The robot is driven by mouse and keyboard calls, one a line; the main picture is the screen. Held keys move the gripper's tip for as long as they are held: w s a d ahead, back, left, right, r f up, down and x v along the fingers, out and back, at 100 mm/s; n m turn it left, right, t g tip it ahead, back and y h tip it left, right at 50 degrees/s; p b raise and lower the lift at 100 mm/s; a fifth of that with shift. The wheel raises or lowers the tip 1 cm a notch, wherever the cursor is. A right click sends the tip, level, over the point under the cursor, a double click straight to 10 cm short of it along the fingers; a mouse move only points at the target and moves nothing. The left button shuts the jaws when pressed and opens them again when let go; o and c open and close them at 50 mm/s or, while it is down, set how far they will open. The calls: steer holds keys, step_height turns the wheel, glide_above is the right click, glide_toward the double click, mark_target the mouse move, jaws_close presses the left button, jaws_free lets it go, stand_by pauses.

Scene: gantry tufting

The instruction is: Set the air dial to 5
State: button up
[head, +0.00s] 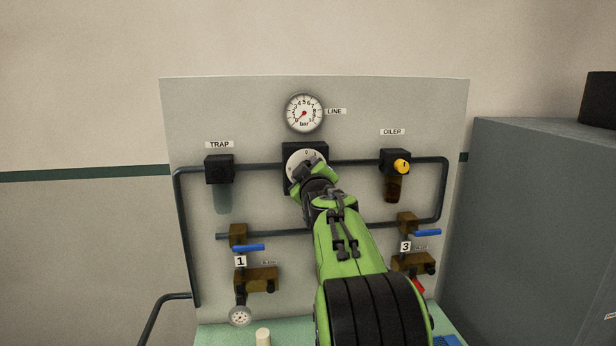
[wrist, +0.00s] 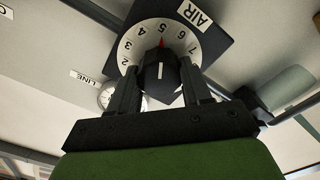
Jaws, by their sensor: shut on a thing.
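The air dial (wrist: 128,51) is a white disc with black numerals on a dark block, labelled AIR in the wrist view. Its black knob (wrist: 161,72) has a white line on its front, and a red pointer tip stands at the 5. My gripper (wrist: 160,82) has one finger on each side of the knob and is shut on it. In the head view the dial (head: 293,160) sits at the middle of the panel, mostly hidden behind my gripper (head: 308,171).
The LINE gauge (head: 304,113) sits just above the dial, its red needle pointing lower left. The trap (head: 220,170) is to the left and the oiler (head: 394,162), with a yellow knob, to the right. Blue-handled valves (head: 249,248) and pipes sit below. A grey cabinet (head: 545,220) stands at right.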

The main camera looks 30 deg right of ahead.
steer(key=shift+r, duration=0.2)
steer(key=o, duration=1)
steer(key=shift+f, duration=0.1)
steer(key=b+v, duration=0.3)
steer(key=v, duration=1.2)
steer(key=shift+s+a+b, duration=0.25)
steer(key=shift+s+b, duration=0.05)
steer(key=shift+b, duration=0.1)
